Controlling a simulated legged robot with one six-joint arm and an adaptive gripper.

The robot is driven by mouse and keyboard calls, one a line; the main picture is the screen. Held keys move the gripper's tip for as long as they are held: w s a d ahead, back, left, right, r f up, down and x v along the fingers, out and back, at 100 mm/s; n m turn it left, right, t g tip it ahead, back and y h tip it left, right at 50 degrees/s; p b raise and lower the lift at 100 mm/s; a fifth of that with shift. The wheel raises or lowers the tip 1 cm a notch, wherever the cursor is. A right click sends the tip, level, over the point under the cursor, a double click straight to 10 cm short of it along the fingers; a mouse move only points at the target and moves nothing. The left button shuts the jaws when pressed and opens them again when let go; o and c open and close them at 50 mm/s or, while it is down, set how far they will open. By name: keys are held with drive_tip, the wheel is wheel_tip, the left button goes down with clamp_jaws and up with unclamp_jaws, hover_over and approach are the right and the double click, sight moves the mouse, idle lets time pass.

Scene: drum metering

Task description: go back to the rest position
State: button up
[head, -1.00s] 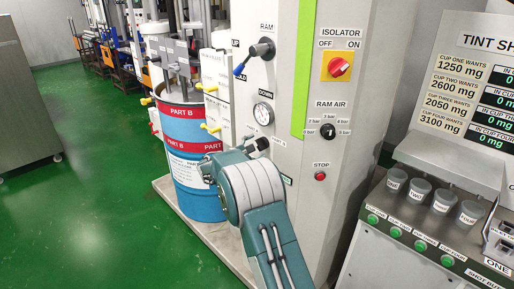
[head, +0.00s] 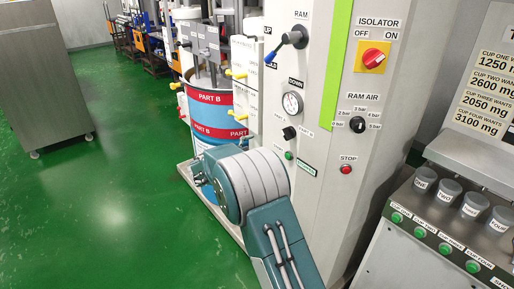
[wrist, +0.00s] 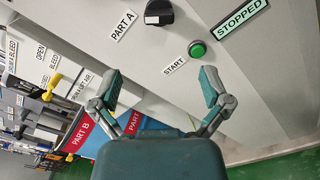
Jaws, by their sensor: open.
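My gripper (wrist: 160,92) shows in the wrist view with its two fingers spread wide apart and nothing between them. It faces the grey cabinet front, below the black PART A knob (wrist: 159,12) and the green START button (wrist: 197,49), and touches neither. The STOPPED sign (wrist: 241,16) is at the upper right of that view. In the head view my arm is raised before the cabinet (head: 325,190) and the gripper itself is hidden behind it.
The blue and red PART B drum (head: 208,98) stands behind my arm. The ram lever (head: 288,42), isolator switch (head: 374,57) and STOP button (head: 345,169) are on the cabinet. Cups (head: 448,192) stand at right. Green floor (head: 100,200) is clear at left.

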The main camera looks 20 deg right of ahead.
drive_tip(key=s+d+r+m+g+y, duration=0.1)
drive_tip(key=s+r+m+g+y, duration=0.15)
drive_tip(key=s, duration=0.65)
drive_tip(key=s+d+r+m+g+y, duration=0.2)
drive_tip(key=s+r+m+y, duration=0.2)
drive_tip(key=s, duration=0.5)
drive_tip(key=s+a+m+t+y, duration=0.2)
drive_tip(key=s+a+y, duration=0.3)
drive_tip(key=s, duration=0.6)
drive_tip(key=s+a+f+m+t+y, duration=0.1)
drive_tip(key=s+a+m+y, duration=0.3)
drive_tip(key=s, duration=0.7)
drive_tip(key=shift+s+a+m+t+y, duration=0.35)
drive_tip(key=shift+a+t+y, duration=0.1)
drive_tip(key=shift+a+y, duration=0.4)
